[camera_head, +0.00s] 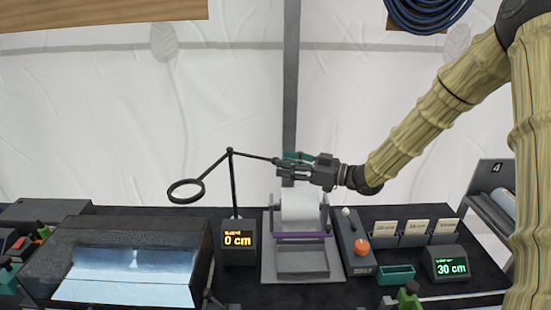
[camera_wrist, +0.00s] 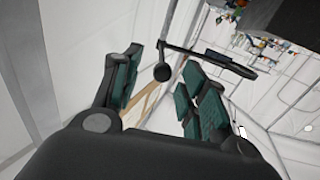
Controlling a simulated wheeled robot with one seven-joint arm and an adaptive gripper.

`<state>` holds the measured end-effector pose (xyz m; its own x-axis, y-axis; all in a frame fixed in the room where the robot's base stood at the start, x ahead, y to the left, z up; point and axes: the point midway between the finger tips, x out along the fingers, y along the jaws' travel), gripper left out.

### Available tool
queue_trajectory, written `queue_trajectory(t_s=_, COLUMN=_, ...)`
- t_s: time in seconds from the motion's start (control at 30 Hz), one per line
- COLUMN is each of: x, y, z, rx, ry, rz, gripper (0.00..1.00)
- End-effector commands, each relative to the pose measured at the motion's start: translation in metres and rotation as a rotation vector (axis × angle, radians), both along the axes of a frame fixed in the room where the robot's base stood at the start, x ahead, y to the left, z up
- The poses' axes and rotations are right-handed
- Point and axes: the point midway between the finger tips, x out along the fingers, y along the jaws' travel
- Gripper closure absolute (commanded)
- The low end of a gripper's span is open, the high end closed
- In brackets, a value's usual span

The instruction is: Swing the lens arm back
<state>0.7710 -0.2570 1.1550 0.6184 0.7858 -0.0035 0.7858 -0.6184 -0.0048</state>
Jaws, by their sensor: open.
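The lens arm (camera_head: 252,156) is a thin dark rod on top of an upright post (camera_head: 234,185). Its ring-shaped lens (camera_head: 186,191) hangs out to the left, above the light box's right part. The rod's right end reaches the tips of my gripper (camera_head: 284,165). In the wrist view, the rod's round knob (camera_wrist: 162,73) shows between the spread teal-padded fingers of my gripper (camera_wrist: 162,65), with the ring (camera_wrist: 231,63) farther off at upper right. My gripper is open. I cannot tell whether either finger touches the knob.
Below my gripper stands a grey stand with a white roll (camera_head: 301,205). A "0 cm" display (camera_head: 238,241) sits at the post's foot. A lit light box (camera_head: 125,277) is at left. An orange-knobbed lever box (camera_head: 355,247), cards (camera_head: 414,230) and a "30 cm" display (camera_head: 447,265) stand right.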

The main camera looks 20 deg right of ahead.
Motion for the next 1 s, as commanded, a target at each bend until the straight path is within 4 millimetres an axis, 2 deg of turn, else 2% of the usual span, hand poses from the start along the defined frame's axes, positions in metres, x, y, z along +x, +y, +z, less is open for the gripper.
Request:
queue_trajectory(t_s=0.1, x=0.01, y=0.014, z=0.002, rx=-0.001, ry=0.0, rz=0.0, gripper=0.57)
queue_trajectory(t_s=0.3, x=0.022, y=0.028, z=0.001, rx=-0.001, ry=0.0, rz=0.0, gripper=0.57)
queue_trajectory(t_s=0.7, x=0.026, y=0.032, z=0.0, rx=-0.001, ry=-0.001, rz=-0.002, gripper=0.57)
queue_trajectory(t_s=0.77, x=0.026, y=0.032, z=0.0, rx=-0.001, ry=-0.001, rz=-0.002, gripper=0.66)
queue_trajectory(t_s=0.93, x=0.026, y=0.032, z=0.0, rx=-0.001, ry=-0.001, rz=-0.002, gripper=0.97)
queue_trajectory(t_s=1.0, x=0.026, y=0.032, z=0.0, rx=-0.001, ry=-0.001, rz=-0.002, gripper=1.0)
